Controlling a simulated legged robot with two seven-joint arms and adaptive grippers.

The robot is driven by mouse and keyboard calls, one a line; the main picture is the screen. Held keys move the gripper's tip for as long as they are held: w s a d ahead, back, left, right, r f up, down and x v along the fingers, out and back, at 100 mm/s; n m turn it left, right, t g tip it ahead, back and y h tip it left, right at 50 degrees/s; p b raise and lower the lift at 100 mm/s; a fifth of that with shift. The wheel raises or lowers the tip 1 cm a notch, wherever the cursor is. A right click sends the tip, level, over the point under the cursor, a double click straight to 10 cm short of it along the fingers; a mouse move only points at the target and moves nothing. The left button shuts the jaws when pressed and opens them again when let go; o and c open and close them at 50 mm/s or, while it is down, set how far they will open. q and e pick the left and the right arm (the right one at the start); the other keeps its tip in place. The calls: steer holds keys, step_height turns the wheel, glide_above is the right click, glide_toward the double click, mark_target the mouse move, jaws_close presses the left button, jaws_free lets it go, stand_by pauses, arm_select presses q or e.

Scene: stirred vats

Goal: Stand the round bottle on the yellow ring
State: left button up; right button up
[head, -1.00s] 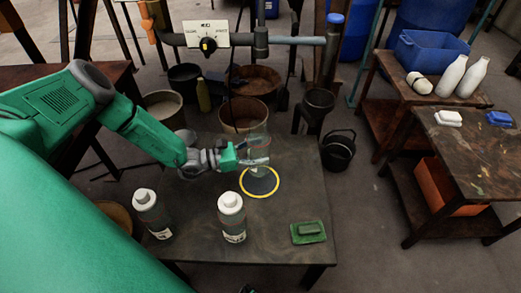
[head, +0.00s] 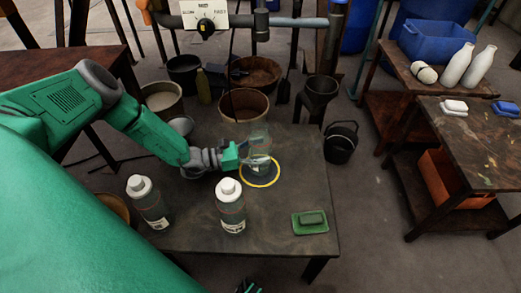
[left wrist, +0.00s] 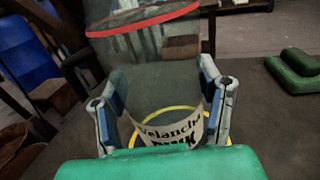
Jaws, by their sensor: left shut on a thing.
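The round bottle (head: 259,135) is clear, with a red band and a printed label in the left wrist view (left wrist: 168,131). My left gripper (head: 258,161) is shut on its lower part and holds it upright. The yellow ring (head: 274,181) lies on the dark table around a grey disc. The bottle is over the ring, its base appearing inside the outline; I cannot tell whether it touches down. The ring also shows behind the bottle in the left wrist view (left wrist: 126,145). A small dark and green part at the bottom edge may be my right gripper (head: 250,287).
Two white-capped bottles (head: 148,205) (head: 231,209) stand near the table's front. A green dish with a block (head: 310,222) lies at the front right. Buckets (head: 244,105) and a funnel (head: 322,92) stand behind the table. The table's right part (head: 305,180) is clear.

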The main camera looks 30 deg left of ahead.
arm_select(q)
steer(key=shift+f+b, duration=0.45)
arm_select(e)
steer(key=shift+f, duration=0.5)
arm_select(q)
steer(key=o, duration=1.6)
